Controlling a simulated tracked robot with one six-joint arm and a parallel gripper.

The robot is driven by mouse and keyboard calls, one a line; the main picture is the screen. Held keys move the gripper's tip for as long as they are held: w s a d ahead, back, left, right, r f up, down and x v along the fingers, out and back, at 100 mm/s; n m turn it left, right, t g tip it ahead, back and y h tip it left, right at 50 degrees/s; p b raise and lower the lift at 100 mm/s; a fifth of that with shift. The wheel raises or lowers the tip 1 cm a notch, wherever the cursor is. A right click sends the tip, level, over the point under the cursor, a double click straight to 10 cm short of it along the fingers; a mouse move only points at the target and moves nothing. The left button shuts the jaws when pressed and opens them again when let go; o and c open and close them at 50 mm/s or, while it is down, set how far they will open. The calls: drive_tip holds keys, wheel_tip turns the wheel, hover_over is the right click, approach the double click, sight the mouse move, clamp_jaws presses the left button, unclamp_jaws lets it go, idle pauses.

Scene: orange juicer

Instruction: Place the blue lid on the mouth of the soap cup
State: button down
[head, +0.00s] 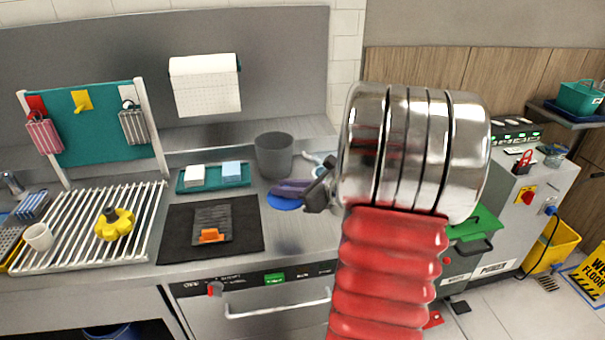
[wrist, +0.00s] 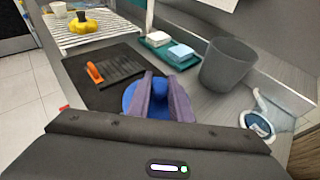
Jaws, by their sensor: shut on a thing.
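My gripper (wrist: 161,84) has purple fingers shut on the blue lid. The lid (wrist: 128,96) shows as a blue disc below and beside the fingers, with a blue part between them. In the head view the lid (head: 283,204) is under the purple fingers (head: 292,188), low over the counter right of the black mat; I cannot tell whether it touches. A grey open-topped cup (head: 273,157), the likely soap cup, stands upright just behind the gripper. In the wrist view the cup (wrist: 228,66) is to the right of the fingers, its mouth uncovered.
A teal tray (head: 181,187) with two sponges lies left of the cup. A black mat (head: 175,245) carries an orange-handled tool. A white and blue item (wrist: 260,117) lies right of the cup. A white rack (head: 70,245) holds a yellow piece (head: 117,228). My arm hides the counter's right end.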

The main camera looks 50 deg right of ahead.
drive_tip(key=shift+w+d+f, duration=0.1)
drive_tip(key=shift+d+f, duration=0.2)
drive_tip(key=w+d+r+m+h, duration=0.1)
drive_tip(key=w+d+r, duration=0.1)
drive_tip(key=d, duration=0.6)
drive_tip(key=w+d+r+m+h, duration=0.2)
drive_tip(key=w+d+r, duration=0.1)
drive_tip(key=d, duration=0.6)
drive_tip(key=w+d+r+m+h, duration=0.1)
drive_tip(key=w+d+r+h, duration=0.1)
drive_tip(key=d, duration=0.7)
wheel_tip(320, 180, up, 2)
drive_tip(key=shift+w, duration=0.55)
wheel_tip(320, 180, down, 6)
drive_tip(key=shift+f, duration=0.15)
drive_tip(key=shift+f, duration=0.15)
drive_tip(key=shift+f, duration=1.7)
drive_tip(key=shift+f, duration=0.45)
